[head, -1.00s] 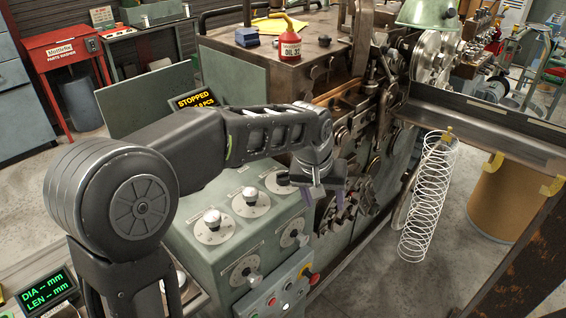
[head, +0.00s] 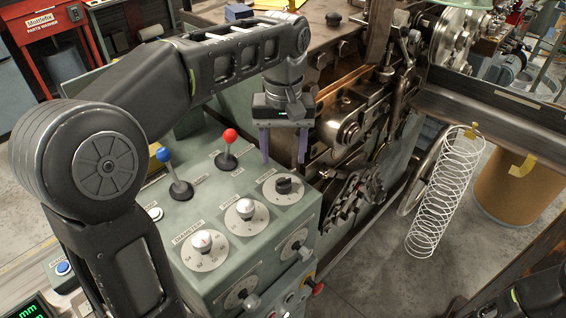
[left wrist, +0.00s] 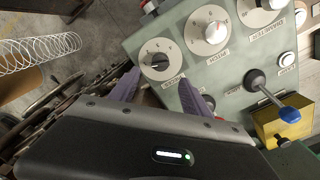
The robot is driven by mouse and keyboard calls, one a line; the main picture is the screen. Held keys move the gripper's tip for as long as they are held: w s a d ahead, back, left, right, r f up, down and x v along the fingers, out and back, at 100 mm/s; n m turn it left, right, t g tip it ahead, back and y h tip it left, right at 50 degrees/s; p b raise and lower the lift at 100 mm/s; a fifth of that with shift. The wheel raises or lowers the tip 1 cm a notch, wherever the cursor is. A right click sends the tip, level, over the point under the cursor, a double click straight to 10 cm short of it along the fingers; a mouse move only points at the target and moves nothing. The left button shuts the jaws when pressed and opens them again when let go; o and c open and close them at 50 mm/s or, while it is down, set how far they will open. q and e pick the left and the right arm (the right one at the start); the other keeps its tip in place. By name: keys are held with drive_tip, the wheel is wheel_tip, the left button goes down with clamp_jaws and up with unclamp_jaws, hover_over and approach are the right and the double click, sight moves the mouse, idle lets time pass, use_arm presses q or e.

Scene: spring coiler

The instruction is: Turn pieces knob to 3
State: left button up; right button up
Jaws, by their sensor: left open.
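The pieces knob (head: 283,186) is a small black knob on a round white dial, at the right end of a row on the green sloped panel. It also shows in the left wrist view (left wrist: 159,61), above its label; its exact setting is too small to read. My left gripper (head: 284,160) is open and empty, its two purple fingers pointing down just above and behind the dial in the head view. In the left wrist view the spread fingers (left wrist: 160,77) reach toward the dial from below, apart from the knob. My right gripper is not in view.
A silver-capped pitch knob (head: 246,208) and another silver-capped knob (head: 202,241) share the panel. Red (head: 229,140) and blue (head: 166,158) ball levers stand behind them. Machine linkages lie right of the panel. A white spring (head: 444,195) hangs farther right.

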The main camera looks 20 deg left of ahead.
sight(284, 179)
use_arm(q)
drive_tip(key=shift+s+d+r, duration=0.1)
drive_tip(key=shift+s+d, duration=0.1)
drive_tip(key=shift+s, duration=0.15)
drive_tip(key=shift+w+a+f, duration=0.1)
drive_tip(key=shift+w+f, duration=0.05)
drive_tip(key=shift+f, duration=0.35)
wheel_tip(284, 179, down, 7)
drive_tip(key=shift+r+p, duration=0.1)
drive_tip(key=shift+p, duration=0.2)
drive_tip(key=shift+c, duration=0.3)
clamp_jaws()
